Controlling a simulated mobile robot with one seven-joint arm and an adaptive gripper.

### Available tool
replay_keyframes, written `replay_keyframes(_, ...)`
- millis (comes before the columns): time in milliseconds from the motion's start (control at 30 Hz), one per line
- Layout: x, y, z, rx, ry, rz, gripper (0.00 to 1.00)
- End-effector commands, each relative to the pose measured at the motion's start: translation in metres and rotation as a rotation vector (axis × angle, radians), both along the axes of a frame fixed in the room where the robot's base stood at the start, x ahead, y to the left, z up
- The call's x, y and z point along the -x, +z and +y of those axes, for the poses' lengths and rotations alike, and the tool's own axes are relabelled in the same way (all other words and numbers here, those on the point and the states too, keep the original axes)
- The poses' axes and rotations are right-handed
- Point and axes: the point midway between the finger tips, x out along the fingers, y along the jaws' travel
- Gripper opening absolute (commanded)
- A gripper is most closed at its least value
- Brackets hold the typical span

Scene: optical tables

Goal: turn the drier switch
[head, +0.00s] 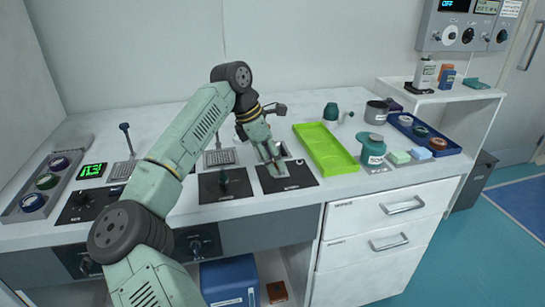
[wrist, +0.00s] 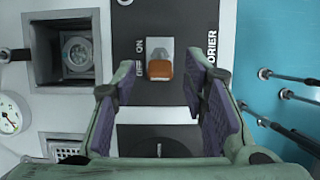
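The drier switch (wrist: 160,69) is an orange rocker on a grey plate, set in a black panel (wrist: 180,22) marked DRIER, with ON and OFF lettering beside it. In the wrist view it lies between the two purple-padded fingers of my gripper (wrist: 162,80), with a gap on each side. My gripper is open and empty. In the head view my gripper (head: 272,159) points down over the black panel (head: 292,184) on the bench, left of the green tray. There the fingers and wrist largely cover the switch. I cannot tell the exact height of the fingertips above the panel.
A bright green tray (head: 325,148) stands right of my gripper. Another black panel with a dark knob (head: 224,180) lies to the left. A teal-lidded pot (head: 372,150) stands farther right. White drawers (head: 375,213) with handles are below. A square recess (wrist: 70,53) shows in the wrist view.

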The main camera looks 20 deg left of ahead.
Motion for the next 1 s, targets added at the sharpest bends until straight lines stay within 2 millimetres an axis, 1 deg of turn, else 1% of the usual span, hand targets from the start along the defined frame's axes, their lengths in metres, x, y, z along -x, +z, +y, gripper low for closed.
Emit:
replay_keyframes(200, -0.0001, -0.0003, -0.0003, 0.0, 0.0, 0.0, 0.39)
replay_keyframes(800, 0.0001, -0.0001, -0.0004, 0.001, 0.0, 0.001, 0.0)
replay_keyframes(1000, 0.0001, 0.0002, -0.0006, -0.001, -0.001, 0.001, 0.0)
